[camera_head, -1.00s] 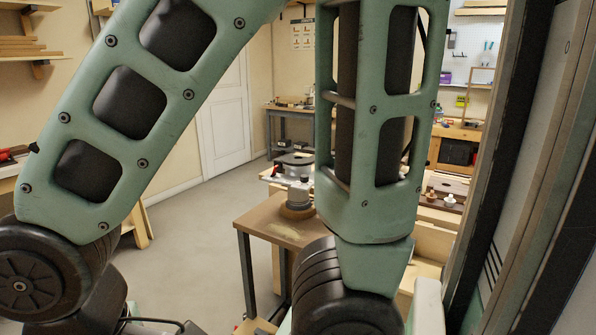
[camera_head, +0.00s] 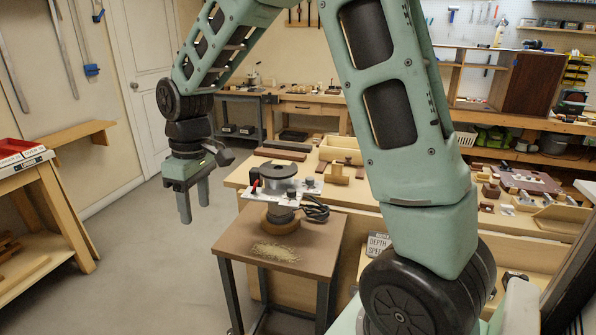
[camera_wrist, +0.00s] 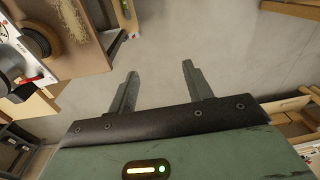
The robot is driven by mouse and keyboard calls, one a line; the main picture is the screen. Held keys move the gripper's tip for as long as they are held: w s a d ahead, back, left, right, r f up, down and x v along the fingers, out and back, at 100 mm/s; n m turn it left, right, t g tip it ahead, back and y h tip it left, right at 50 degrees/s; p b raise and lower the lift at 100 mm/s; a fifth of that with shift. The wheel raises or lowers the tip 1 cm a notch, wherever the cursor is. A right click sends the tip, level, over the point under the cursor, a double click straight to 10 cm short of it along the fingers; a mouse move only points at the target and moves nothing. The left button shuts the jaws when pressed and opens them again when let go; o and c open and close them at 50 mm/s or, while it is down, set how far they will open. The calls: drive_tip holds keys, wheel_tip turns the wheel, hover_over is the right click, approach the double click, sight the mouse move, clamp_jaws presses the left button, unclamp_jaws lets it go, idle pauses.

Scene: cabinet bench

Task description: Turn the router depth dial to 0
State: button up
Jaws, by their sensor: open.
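The router (camera_head: 278,178) stands on a small brown table in the head view, on a pale plate with a red lever (camera_head: 254,187). Its lower part (camera_head: 280,213) is a grey cylinder over a round brown base. A sign starting with "DEPTH" (camera_head: 378,245) is partly hidden behind my arm. My gripper (camera_head: 196,208) hangs left of the router, pointing down, open and empty, clear of everything. In the wrist view, my gripper (camera_wrist: 160,80) has its fingers apart over bare floor, and part of the router (camera_wrist: 12,75) shows at the left edge.
The small table (camera_head: 240,235) carries sawdust and a black coiled cable (camera_head: 317,208). A long workbench (camera_head: 345,197) with wooden parts stands behind it. A wooden stand with a red box (camera_head: 20,152) is at the left. The floor (camera_head: 165,255) under my gripper is clear.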

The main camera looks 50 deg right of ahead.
drive_tip(key=w+d+r+m+p, duration=0.1)
drive_tip(key=w+d+r+p, duration=0.15)
drive_tip(key=d, duration=0.65)
drive_tip(key=w+d+r+p, duration=0.1)
drive_tip(key=w+d, duration=0.3)
drive_tip(key=d, duration=0.5)
drive_tip(key=m+h+p, duration=0.1)
drive_tip(key=p, duration=0.2)
hover_over(292, 190)
wheel_tip(292, 190, down, 18)
drive_tip(key=p, duration=0.4)
drive_tip(key=shift+w+r+p, duration=0.1)
drive_tip(key=shift+w+p, duration=0.05)
drive_tip(key=shift+p, duration=0.25)
drive_tip(key=c, duration=1)
